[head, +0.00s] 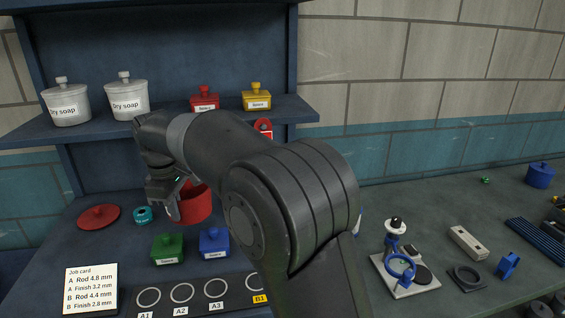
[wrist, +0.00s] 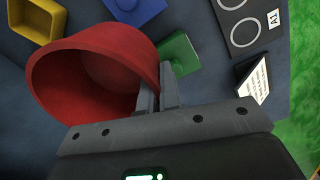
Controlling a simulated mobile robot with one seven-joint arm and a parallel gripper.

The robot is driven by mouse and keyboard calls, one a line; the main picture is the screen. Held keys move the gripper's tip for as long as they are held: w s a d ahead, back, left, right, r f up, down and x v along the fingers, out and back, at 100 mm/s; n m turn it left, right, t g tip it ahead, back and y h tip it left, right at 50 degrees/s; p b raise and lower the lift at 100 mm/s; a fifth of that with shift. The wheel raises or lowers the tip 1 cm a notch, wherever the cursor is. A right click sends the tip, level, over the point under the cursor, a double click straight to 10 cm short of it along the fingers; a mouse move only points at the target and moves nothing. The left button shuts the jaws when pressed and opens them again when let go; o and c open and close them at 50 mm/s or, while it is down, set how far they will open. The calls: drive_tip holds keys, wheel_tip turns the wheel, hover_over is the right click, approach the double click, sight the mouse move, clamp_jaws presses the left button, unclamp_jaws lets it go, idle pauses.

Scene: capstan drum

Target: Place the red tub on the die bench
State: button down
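A round open red tub (head: 194,206) is under my gripper (head: 176,200) in the head view, over the left bench. It fills the left of the wrist view (wrist: 95,70), its inside showing. My gripper's fingers (wrist: 157,92) are close together at the tub's rim, one on each side of the wall, and appear closed on it. I cannot tell if the tub's base touches the bench. A smaller red lidded container (head: 204,102) stands on the shelf. A dark strip with rings marked A1 to B1 (head: 198,307) lies on the bench front.
A red lid (head: 98,217) and teal ring (head: 143,215) lie left. Green (head: 168,248) and blue (head: 214,242) containers stand in front of the tub. A job card (head: 91,289) stands front left. The shelf (head: 60,130) overhangs. A white-based fixture (head: 408,280) stands right.

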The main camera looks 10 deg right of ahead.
drive_tip(key=w+d+f+m, duration=0.1)
drive_tip(key=d+f+m, duration=0.1)
drive_tip(key=d, duration=1.6)
drive_tip(key=w+d+f+m, duration=0.1)
drive_tip(key=d+f+m, duration=0.15)
drive_tip(key=d, duration=1.45)
drive_tip(key=w+d+f+m, duration=0.1)
drive_tip(key=d+f, duration=0.1)
drive_tip(key=d, duration=1.6)
drive_tip(key=s+d+f+n, duration=0.25)
drive_tip(key=s+d, duration=0.25)
drive_tip(key=d, duration=0.5)
drive_tip(key=s+d+f+n, duration=0.1)
drive_tip(key=s+d+n, duration=0.3)
drive_tip(key=d, duration=0.7)
drive_tip(key=w+a+f, duration=0.1)
drive_tip(key=w+f, duration=0.1)
drive_tip(key=w, duration=0.1)
drive_tip(key=w+a+f, duration=0.2)
drive_tip(key=w, duration=0.1)
drive_tip(key=w+a+f, duration=0.2)
drive_tip(key=w+f, duration=0.1)
drive_tip(key=w, duration=0.1)
drive_tip(key=shift+w+f, duration=0.1)
drive_tip(key=shift+f, duration=2.05)
drive_tip(key=shift+f, duration=0.15)
drive_tip(key=c, duration=1.6)
unclamp_jaws()
drive_tip(key=shift+c, duration=0.2)
